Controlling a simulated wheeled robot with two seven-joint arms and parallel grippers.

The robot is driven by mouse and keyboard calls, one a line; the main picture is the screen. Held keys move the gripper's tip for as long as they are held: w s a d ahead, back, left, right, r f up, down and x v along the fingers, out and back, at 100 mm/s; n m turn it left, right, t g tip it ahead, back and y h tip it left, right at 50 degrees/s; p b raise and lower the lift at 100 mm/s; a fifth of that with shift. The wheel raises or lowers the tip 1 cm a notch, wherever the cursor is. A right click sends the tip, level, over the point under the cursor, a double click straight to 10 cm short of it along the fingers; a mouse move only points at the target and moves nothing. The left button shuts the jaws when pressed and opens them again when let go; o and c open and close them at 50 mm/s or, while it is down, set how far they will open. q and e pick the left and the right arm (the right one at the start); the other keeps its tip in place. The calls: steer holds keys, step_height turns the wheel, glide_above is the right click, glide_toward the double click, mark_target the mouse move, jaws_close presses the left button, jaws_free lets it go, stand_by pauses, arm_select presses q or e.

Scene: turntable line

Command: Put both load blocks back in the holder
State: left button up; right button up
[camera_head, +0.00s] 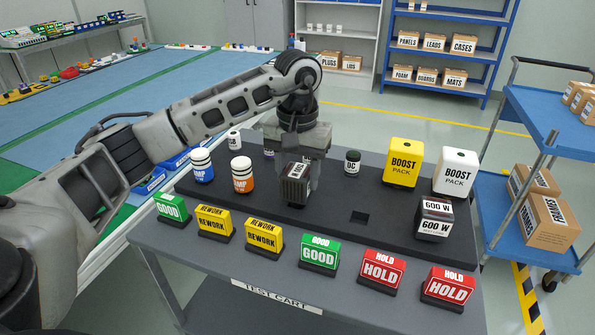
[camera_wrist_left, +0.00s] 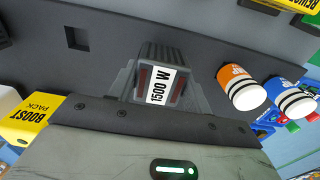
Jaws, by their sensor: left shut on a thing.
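My left gripper (camera_head: 296,180) points down over the dark grey holder board (camera_head: 330,222) and is shut on a dark ribbed load block (camera_head: 294,190). In the left wrist view this block (camera_wrist_left: 163,82) carries a white "1500 W" label and sits between the fingers. I cannot tell whether its underside touches the board. The other load block (camera_head: 434,220), dark with white "600 W" labels, stands upright at the board's right end. An empty square recess (camera_head: 360,217) lies between the two blocks; the left wrist view also shows a recess (camera_wrist_left: 76,38). My right gripper is not in view.
Yellow (camera_head: 402,163) and white (camera_head: 456,172) boost packs stand behind the 600 W block. Blue (camera_head: 202,166) and orange (camera_head: 241,176) cylinders stand left of the gripper, a small dark cylinder (camera_head: 352,162) right. Green, yellow and red label blocks line the cart's front (camera_head: 262,238).

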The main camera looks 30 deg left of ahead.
arm_select(q)
steer(key=shift+f+b, duration=0.4)
steer(key=shift+f, duration=0.15)
steer(key=o, duration=1.4)
steer(key=shift+f, duration=0.1)
